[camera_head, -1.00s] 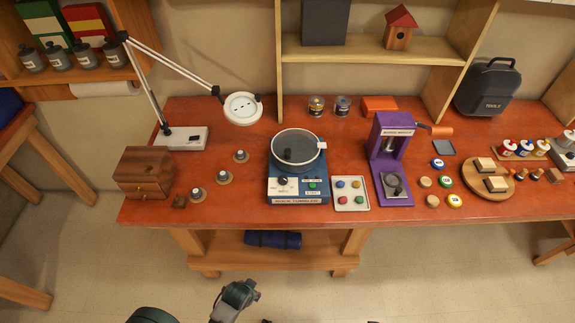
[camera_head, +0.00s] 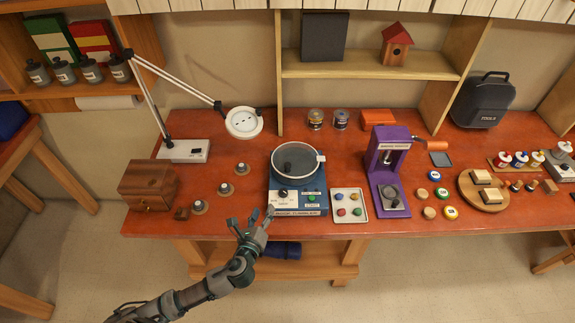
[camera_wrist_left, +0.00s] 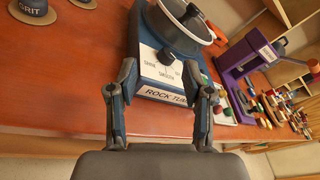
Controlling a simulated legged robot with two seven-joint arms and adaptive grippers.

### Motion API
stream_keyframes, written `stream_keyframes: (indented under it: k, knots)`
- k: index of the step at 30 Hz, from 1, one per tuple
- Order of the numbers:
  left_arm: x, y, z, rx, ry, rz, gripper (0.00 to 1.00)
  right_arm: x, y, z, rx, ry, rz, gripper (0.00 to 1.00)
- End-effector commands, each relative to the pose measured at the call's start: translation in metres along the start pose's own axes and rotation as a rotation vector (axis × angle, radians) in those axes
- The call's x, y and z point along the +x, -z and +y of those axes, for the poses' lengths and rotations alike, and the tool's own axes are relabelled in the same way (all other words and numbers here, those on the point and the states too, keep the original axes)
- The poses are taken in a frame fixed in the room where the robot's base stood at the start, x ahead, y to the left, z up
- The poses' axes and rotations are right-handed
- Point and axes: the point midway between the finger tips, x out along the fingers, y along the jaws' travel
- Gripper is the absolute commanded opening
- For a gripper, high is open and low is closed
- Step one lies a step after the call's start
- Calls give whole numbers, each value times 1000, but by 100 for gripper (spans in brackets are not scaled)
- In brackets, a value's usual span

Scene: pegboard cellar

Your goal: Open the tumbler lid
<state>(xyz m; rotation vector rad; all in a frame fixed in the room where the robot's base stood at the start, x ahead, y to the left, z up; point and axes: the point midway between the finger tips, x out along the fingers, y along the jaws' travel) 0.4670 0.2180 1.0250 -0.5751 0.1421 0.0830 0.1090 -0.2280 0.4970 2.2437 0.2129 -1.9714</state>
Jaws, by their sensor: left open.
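In the left wrist view the tumbler (camera_wrist_left: 160,75) is straight ahead, with the lid (camera_wrist_left: 190,17) at the top, partly cut off. My left gripper (camera_head: 254,217) is open and empty at the front left of the base, below the lid and apart from it. My right gripper is not in view.
Three grit jars on coasters (camera_head: 226,188) stand left of the tumbler. A tray of coloured stones (camera_head: 349,220) and a purple press (camera_head: 385,145) stand to its right. A magnifier lamp (camera_head: 244,122) reaches in behind left. The bench front edge lies under my left arm.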

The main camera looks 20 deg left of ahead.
Motion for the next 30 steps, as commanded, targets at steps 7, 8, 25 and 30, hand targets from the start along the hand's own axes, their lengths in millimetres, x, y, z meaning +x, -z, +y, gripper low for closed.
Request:
stream_keyframes:
  k: [7,8,25,30]
  knots:
    - [16,-19,-22,522,176,-97,50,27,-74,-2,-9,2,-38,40]
    - [16,-20,-23,548,184,-103,50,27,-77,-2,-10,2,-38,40]
    - [115,-26,-47,584,192,-112,50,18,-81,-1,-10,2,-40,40]
    - [150,-27,-54,582,192,-110,50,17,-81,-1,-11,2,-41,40]
